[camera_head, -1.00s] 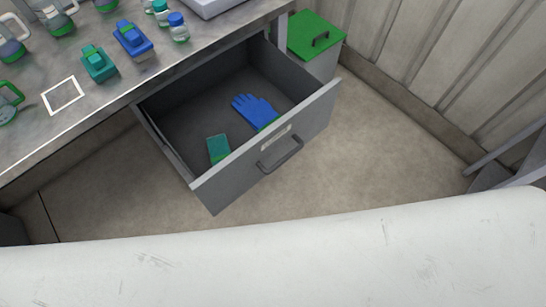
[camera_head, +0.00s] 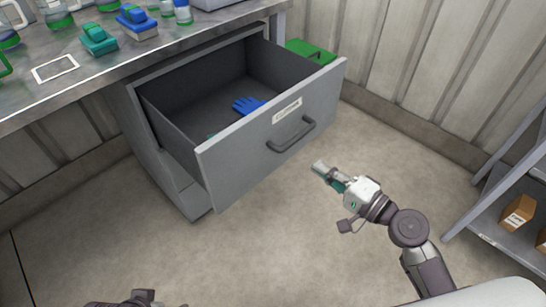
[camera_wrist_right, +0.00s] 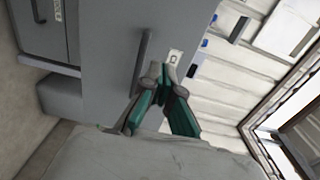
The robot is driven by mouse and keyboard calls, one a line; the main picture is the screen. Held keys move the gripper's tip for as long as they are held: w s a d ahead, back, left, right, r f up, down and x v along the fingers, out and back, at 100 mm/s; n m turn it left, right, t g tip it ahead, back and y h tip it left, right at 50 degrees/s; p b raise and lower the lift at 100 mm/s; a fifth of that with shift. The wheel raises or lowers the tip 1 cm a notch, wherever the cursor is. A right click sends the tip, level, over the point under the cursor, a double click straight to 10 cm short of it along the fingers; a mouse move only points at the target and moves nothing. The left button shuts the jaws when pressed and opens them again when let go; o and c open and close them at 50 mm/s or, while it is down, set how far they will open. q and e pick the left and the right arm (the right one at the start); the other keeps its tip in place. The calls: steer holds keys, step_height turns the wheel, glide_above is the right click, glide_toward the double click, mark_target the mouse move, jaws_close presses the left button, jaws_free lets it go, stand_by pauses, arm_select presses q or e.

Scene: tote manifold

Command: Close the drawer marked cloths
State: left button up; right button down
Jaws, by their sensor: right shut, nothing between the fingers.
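The grey drawer (camera_head: 240,155) under the bench stands well open, with a label (camera_head: 287,110) too small to read here and a dark bar handle (camera_head: 292,134) on its front. Inside lie a blue glove (camera_head: 247,104) and a green item, mostly hidden by the front panel. My right gripper (camera_head: 321,167) is shut and empty, in front of the drawer and to the right of and below the handle, apart from it. In the right wrist view its fingertips (camera_wrist_right: 164,72) point toward the drawer front (camera_wrist_right: 105,60), beside the handle (camera_wrist_right: 142,62). My left gripper does not show.
The bench top (camera_head: 85,75) above the drawer holds bottles and blue and green items. A green-lidded bin (camera_head: 308,50) stands behind the drawer against the wall. A shelf with boxes (camera_head: 517,213) is at the right. The floor before the drawer is clear apart from my arm.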

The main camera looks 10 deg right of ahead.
steer(key=p, duration=0.2)
glide_toward(269, 132)
steer(key=x, duration=0.5)
steer(key=shift+w+a, duration=0.15)
steer(key=shift+w, duration=0.25)
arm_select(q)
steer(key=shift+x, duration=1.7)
arm_select(e)
steer(key=shift+x, duration=0.8)
steer(key=shift+f, duration=0.1)
